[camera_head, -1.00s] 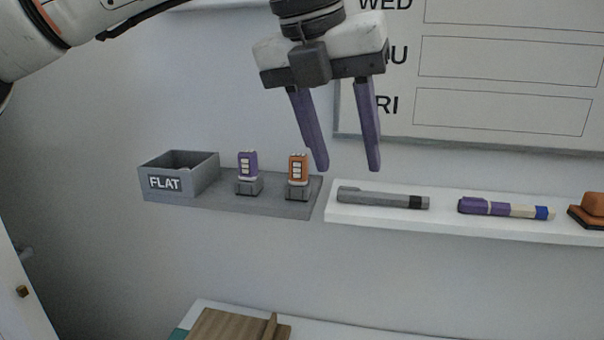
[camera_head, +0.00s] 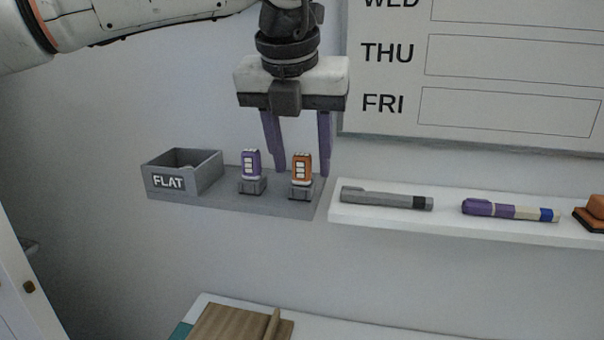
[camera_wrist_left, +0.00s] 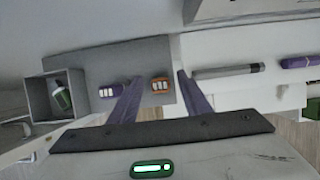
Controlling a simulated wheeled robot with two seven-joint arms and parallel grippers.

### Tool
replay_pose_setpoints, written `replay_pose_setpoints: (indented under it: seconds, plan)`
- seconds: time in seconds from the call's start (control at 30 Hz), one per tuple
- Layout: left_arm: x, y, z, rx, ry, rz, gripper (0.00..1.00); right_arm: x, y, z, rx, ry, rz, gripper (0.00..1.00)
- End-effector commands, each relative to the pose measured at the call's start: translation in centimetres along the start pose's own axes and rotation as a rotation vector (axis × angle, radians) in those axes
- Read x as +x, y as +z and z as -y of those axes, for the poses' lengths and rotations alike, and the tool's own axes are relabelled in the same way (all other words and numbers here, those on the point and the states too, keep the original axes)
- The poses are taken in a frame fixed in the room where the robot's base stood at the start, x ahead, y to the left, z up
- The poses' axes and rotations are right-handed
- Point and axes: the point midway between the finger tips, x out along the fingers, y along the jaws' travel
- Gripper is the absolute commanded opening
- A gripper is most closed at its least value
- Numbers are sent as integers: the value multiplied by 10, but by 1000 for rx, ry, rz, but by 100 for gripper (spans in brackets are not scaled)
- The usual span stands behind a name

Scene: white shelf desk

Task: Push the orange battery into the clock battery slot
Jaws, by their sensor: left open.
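The orange battery (camera_head: 301,168) stands upright in a small grey holder (camera_head: 301,190) on the right part of the grey shelf tray. In the left wrist view the orange battery (camera_wrist_left: 160,86) shows between the two fingers. My left gripper (camera_head: 299,172) is open, its purple fingers pointing down on either side of the orange battery in the picture, seemingly behind it; no contact shows. In the left wrist view the gripper (camera_wrist_left: 158,78) is empty. A purple battery (camera_head: 251,164) stands in another holder to the left. No clock or battery slot shows. My right gripper is out of view.
A grey box marked FLAT (camera_head: 182,172) stands left on the tray, with a green object (camera_wrist_left: 62,98) inside. A white shelf (camera_head: 400,215) to the right holds a grey marker (camera_head: 385,198) and a purple pen (camera_head: 510,210). A weekday board (camera_head: 480,70) hangs above.

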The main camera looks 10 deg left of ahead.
Motion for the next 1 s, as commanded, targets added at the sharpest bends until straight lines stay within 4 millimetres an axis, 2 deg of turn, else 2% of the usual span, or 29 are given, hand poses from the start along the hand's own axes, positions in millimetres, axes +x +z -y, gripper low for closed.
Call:
replay_pose_setpoints:
  seconds: [0.1,0.3,0.57,0.83,1.0]
  plan:
    - [7,0,0,-1,0,0,44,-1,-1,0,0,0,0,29]
    - [7,0,0,-1,-1,0,44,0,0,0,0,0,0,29]
    - [7,0,0,-1,-1,0,0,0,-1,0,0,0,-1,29]
    - [4,1,0,-1,-1,2,0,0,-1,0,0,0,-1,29]
    - [-16,10,1,-4,-4,4,0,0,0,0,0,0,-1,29]
